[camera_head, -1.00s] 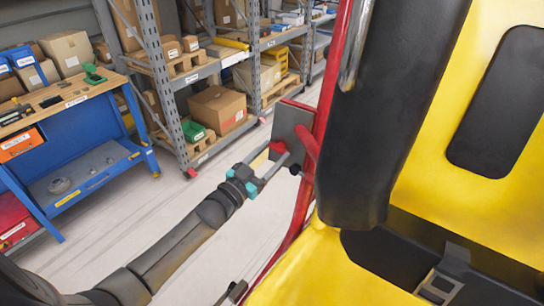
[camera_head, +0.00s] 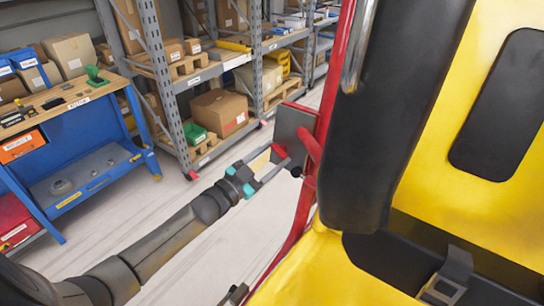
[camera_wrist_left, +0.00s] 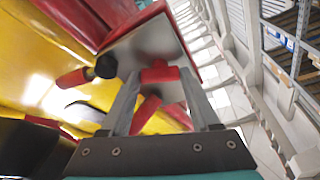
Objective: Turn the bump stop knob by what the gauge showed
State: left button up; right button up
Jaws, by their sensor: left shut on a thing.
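A small red knob (camera_head: 278,150) sticks out from a grey plate (camera_head: 291,128) fixed to the red frame beside the yellow seat. My left gripper (camera_head: 277,162) reaches up to it from the lower left, its fingers pointing at the plate. In the left wrist view the red knob (camera_wrist_left: 159,74) lies between the tips of my left gripper (camera_wrist_left: 160,80), which is shut on it. A second red piece shows lower between the fingers; what it is I cannot tell. No gauge is recognisable.
The yellow seat (camera_head: 507,60) and its black padded restraint (camera_head: 405,100) fill the right side. A red bar (camera_head: 325,100) runs close beside the plate. A black-tipped red lever (camera_wrist_left: 88,74) sits near the fingers. A blue workbench (camera_head: 85,130) and shelves stand behind open floor.

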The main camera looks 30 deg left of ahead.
pick_arm(q)
jog(key=o, duration=1.4)
jog(key=shift+w, duration=0.15)
jog(key=shift+c, duration=0.2)
jog(key=v, duration=1.5)
jog(key=shift+b, duration=0.45)
jog(key=shift+s, duration=0.2)
